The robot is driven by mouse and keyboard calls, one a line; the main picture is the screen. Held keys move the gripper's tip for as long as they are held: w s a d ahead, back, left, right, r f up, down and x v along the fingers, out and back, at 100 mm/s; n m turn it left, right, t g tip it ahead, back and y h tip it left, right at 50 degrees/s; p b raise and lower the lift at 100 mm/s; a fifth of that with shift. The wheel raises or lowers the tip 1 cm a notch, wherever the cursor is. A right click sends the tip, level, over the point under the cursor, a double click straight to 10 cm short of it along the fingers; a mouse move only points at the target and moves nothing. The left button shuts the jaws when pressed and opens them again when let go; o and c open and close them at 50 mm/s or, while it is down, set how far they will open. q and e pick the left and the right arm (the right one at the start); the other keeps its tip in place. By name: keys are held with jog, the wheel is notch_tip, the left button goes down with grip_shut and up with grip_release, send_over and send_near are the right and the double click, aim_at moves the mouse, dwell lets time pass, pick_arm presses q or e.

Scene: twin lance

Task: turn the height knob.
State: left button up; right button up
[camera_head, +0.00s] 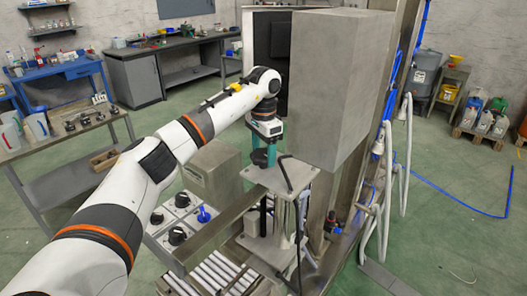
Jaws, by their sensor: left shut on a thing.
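My left arm reaches from the lower left to a metal stand (283,176) right of the middle. My left gripper (264,158) points down at the stand's top plate, with its teal fingers shut on a small dark part there. I take this part to be the height knob; the fingers and wrist hide most of it, so its angle cannot be told. My right gripper is not in view.
A large grey box-shaped housing (328,85) stands close to the right of my left wrist. Black knobs (178,236) and a blue handle (203,214) sit on a panel left of the stand. White rollers (215,273) lie below.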

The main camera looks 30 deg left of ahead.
pick_arm(q)
jog(key=shift+w+r+n, duration=0.1)
jog(key=shift+r+n, duration=0.15)
jog(key=shift+n, duration=0.05)
jog(key=o, duration=0.9)
jog(key=shift+o, duration=0.5)
jog(key=shift+f, duration=0.1)
